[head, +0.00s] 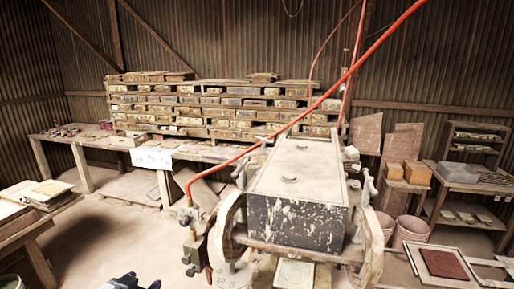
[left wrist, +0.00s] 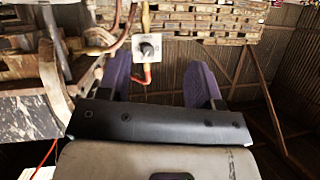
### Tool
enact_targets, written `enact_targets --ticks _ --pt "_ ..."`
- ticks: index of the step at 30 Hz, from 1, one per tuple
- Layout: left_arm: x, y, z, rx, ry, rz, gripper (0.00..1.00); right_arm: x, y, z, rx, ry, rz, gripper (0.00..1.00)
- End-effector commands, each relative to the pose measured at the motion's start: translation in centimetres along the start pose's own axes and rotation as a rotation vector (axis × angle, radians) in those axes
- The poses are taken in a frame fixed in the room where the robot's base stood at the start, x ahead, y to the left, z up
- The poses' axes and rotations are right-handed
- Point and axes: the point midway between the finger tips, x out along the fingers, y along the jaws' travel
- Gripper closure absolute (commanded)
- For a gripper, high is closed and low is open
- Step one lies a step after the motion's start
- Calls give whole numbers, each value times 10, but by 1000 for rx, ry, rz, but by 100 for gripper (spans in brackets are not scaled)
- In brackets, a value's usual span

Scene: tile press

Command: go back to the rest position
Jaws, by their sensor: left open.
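My left gripper (head: 135,282) shows only in part at the bottom edge of the head view, left of the tile press (head: 297,222). In the left wrist view its two purple fingers (left wrist: 160,75) stand wide apart with nothing between them. A white control box with a dark knob (left wrist: 147,48) shows behind the gap, and I cannot tell how far off it is. The wrist view is turned, with the stacked shelves along its top. My right gripper is in neither view.
The press with its red hose (head: 330,88) stands at the centre. A long bench (head: 205,152) with stacked wooden moulds runs along the back. A side table (head: 22,238) is at the left. Buckets (head: 411,231), a framed red tile (head: 443,263) and shelves (head: 478,140) are at the right. Open floor (head: 100,235) lies at the left.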

Motion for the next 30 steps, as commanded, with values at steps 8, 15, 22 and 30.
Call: enact_targets --ticks 8,15,22,30 --pt "-66 32 66 42 -199 -66 41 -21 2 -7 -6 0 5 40" --pt "-130 69 140 9 -360 -39 41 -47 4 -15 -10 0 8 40" --pt "-192 107 223 -45 -592 45 41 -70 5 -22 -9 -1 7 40" --pt "-247 130 283 -75 -788 93 41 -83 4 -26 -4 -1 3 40"
